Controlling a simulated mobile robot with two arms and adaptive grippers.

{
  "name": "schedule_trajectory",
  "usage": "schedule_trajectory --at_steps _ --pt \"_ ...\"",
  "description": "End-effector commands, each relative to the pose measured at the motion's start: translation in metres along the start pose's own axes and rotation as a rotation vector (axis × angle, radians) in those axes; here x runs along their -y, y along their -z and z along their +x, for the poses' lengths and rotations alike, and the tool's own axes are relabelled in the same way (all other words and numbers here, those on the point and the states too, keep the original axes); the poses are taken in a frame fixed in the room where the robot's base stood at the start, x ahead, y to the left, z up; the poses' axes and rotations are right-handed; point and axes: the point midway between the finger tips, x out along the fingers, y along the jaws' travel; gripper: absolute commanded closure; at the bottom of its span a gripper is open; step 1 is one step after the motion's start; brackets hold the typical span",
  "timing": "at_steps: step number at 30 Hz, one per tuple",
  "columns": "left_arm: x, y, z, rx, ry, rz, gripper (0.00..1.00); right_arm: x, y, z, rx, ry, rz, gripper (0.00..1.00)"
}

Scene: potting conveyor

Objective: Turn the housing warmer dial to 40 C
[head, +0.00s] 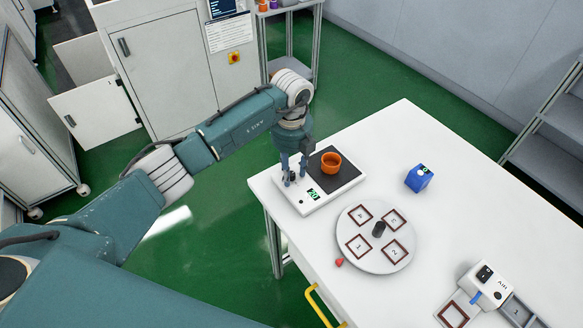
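The housing warmer (338,189) is a flat white unit at the table's left corner. It has a dark heating pad with an orange cup (331,162) on it. Its small display (313,194) shows green digits that look like 20, though they are small. The dark dial (293,177) sits at the warmer's left end, partly hidden by my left gripper. My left gripper (295,178) points down over the dial, its two fingers apart on either side of it. Contact with the dial cannot be made out. My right gripper is not in view.
A round turntable (353,243) with numbered square frames stands right of the warmer, with a small red object (339,262) near its edge. A blue cube (418,178) stands farther back. A white device (486,285) is at the lower right. The table's back right is clear.

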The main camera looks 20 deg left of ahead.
Motion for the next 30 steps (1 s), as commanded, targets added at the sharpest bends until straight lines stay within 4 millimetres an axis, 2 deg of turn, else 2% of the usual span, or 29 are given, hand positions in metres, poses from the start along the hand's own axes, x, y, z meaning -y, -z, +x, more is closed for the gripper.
schedule_trajectory --at_steps 7,12,13,23,30 --pt "0.000 0.000 0.001 0.000 0.001 0.000 0.63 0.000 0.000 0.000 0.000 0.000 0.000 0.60" --pt "0.000 0.000 0.001 0.000 0.001 0.000 0.97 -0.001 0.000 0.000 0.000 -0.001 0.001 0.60" --pt "0.000 0.000 0.001 0.000 0.001 0.000 1.00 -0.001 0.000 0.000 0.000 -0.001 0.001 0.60" --pt "0.000 -0.001 0.001 0.001 0.002 0.026 1.00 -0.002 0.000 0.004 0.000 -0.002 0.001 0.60" --pt "0.000 -0.002 0.003 0.004 0.001 0.146 1.00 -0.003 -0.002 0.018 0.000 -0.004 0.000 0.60"
